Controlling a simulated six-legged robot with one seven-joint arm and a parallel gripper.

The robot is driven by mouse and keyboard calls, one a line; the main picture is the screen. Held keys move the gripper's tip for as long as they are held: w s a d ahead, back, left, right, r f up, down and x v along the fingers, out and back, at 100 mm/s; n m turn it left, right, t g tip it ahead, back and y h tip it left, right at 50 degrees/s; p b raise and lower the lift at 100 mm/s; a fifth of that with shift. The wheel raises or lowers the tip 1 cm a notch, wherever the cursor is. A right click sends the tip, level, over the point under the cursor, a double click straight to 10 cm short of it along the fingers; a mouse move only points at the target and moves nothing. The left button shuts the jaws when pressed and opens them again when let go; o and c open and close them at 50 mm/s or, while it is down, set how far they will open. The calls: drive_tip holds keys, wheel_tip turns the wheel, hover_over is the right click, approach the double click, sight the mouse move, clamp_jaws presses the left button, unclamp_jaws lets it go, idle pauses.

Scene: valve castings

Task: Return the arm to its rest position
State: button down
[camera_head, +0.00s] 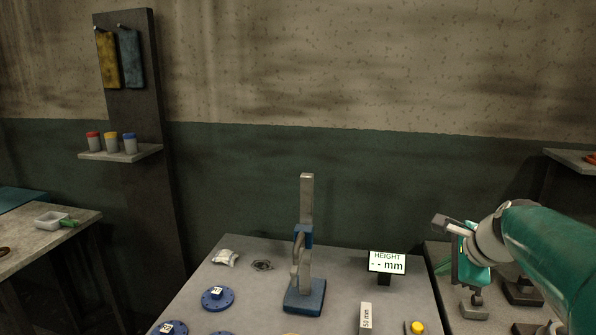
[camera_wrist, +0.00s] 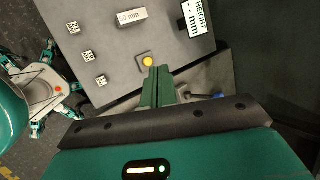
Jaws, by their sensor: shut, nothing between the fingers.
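My arm (camera_head: 550,245) reaches in from the right edge in the head view, its green links bent over the right side of the work table. My gripper's end is partly hidden there by the wrist. In the wrist view, the green fingers of my gripper (camera_wrist: 158,75) are together with nothing between them. They point toward the table edge near a yellow button (camera_wrist: 148,61). Whether the fingertips touch anything cannot be told, but the gripper looks to be above the table.
The table (camera_head: 250,312) carries a height gauge (camera_head: 304,255), a height display (camera_head: 387,263) showing dashes, a 50 mm block (camera_head: 366,317) and blue flanges (camera_head: 217,297). A second bench (camera_head: 470,315) stands at the right. A shelf (camera_head: 572,157) is on the right wall.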

drive_tip(key=s+a+f+n, duration=0.2)
drive_tip(key=s+a+n, duration=0.7)
drive_tip(key=n, duration=0.1)
drive_tip(key=s+a+f+n+g+h, duration=0.1)
drive_tip(key=s+a+f+n, duration=0.2)
drive_tip(key=s+a+n, duration=0.5)
drive_tip(key=s+n, duration=0.1)
drive_tip(key=n, duration=0.2)
drive_tip(key=shift+s+a+n, duration=0.2)
drive_tip(key=shift+a+n, duration=0.1)
drive_tip(key=shift+a, duration=0.05)
drive_tip(key=shift+d+f, duration=0.1)
drive_tip(key=shift+d, duration=0.15)
